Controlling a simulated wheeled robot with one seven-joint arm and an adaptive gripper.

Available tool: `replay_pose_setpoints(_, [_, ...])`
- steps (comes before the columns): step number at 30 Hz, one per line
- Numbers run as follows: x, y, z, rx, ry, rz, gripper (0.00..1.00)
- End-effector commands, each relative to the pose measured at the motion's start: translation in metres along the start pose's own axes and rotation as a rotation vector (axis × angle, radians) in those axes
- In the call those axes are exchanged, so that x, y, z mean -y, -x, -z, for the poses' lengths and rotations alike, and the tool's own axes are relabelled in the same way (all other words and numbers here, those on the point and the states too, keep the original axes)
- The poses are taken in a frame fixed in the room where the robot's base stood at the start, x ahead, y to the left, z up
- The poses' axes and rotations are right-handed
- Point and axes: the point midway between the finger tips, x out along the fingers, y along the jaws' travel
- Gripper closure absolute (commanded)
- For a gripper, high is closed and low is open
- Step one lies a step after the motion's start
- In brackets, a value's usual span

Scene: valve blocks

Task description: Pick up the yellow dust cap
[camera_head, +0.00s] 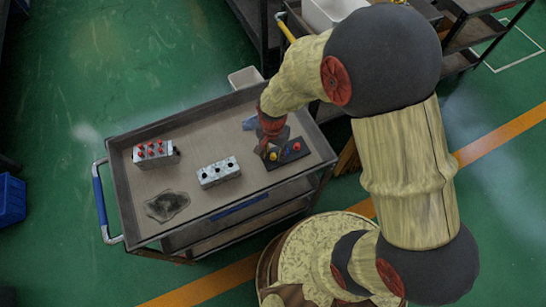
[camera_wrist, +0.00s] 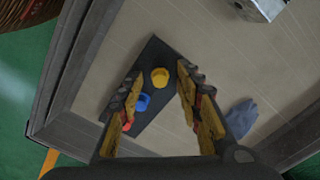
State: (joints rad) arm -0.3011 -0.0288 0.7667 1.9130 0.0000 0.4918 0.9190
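The yellow dust cap (camera_wrist: 160,77) sits on a dark flat plate (camera_wrist: 153,55) in the wrist view, at one end of a row with a blue cap (camera_wrist: 142,102) and a red cap (camera_wrist: 126,125). My gripper (camera_wrist: 160,68) is open and empty, its two fingers spread to either side of the yellow cap in the picture. How far the fingertips are above it I cannot tell. In the head view the yellow cap (camera_head: 273,156) shows just beside my gripper (camera_head: 268,150), at the right end of the cart; the red cap (camera_head: 297,147) lies to its right.
The cart's grey top (camera_head: 185,188) has a raised rim. A metal block with several red caps (camera_head: 152,152), a metal block with dark holes (camera_head: 218,172) and a dark rag or stain (camera_head: 167,206) lie left of the plate. A blue glove (camera_wrist: 241,117) lies near the plate.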

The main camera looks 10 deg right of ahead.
Motion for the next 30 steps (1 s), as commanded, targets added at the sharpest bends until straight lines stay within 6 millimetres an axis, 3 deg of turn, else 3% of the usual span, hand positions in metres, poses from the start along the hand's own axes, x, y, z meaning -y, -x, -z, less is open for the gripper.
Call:
replay_pose_setpoints(5, [0.0004,0.001,0.0004,-0.001,0.0,0.001,0.65])
replay_pose_setpoints(21, [0.0004,0.0011,0.0003,-0.001,0.0,0.001,0.95])
replay_pose_setpoints(30, [0.0004,0.002,0.0004,-0.001,0.0,0.001,0.95])
